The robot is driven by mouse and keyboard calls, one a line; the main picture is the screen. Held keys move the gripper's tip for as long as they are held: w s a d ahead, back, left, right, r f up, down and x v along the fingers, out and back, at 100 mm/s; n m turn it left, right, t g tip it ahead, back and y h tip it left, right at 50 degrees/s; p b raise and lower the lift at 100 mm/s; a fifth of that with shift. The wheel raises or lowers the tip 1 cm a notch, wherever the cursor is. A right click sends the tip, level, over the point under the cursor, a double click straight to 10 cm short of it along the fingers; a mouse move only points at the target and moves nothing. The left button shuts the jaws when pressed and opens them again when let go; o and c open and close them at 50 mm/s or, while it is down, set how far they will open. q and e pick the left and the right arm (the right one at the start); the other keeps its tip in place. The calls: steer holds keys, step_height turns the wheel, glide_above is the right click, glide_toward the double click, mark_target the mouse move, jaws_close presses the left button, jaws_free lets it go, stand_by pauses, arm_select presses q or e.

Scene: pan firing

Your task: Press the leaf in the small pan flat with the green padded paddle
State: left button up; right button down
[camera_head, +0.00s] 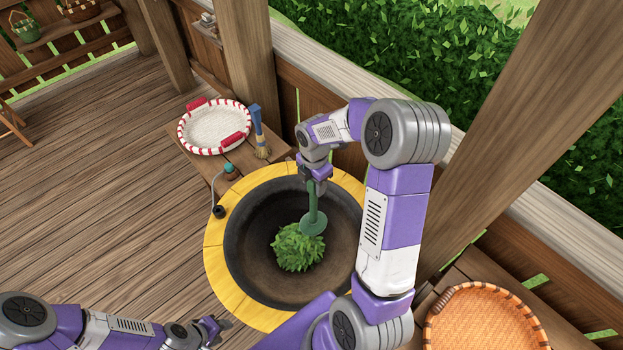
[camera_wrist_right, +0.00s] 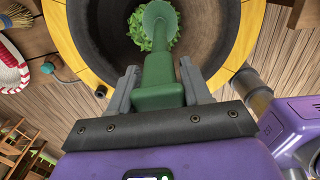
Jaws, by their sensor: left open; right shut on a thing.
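A dark round pan (camera_head: 250,249) with a yellow rim holds a heap of green leaves (camera_head: 298,247) at its middle. My right gripper (camera_head: 316,182) is shut on the handle of the green paddle (camera_head: 313,222), above the pan. The paddle's round head points down over the leaves' upper right edge; I cannot tell if it touches them. In the right wrist view the green handle (camera_wrist_right: 158,75) sits between the fingers and the head covers part of the leaves (camera_wrist_right: 143,42). My left gripper (camera_head: 218,326) is open and empty, low at the left of the pan.
A white tray (camera_head: 214,127) with red and white trim and a blue-handled brush (camera_head: 259,135) stand on a bench beyond the pan. An orange woven basket (camera_head: 482,322) is at the lower right. A wooden post (camera_head: 520,130) rises at the right.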

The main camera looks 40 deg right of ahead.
mark_target(314, 200)
steer(key=shift+r, duration=0.1)
steer(key=shift+w+f+b, duration=0.1)
steer(key=shift+f+b, duration=0.2)
steer(key=shift+f, duration=0.2)
step_height(314, 200, down, 9)
steer(key=b, duration=0.6)
steer(key=shift+r, duration=0.15)
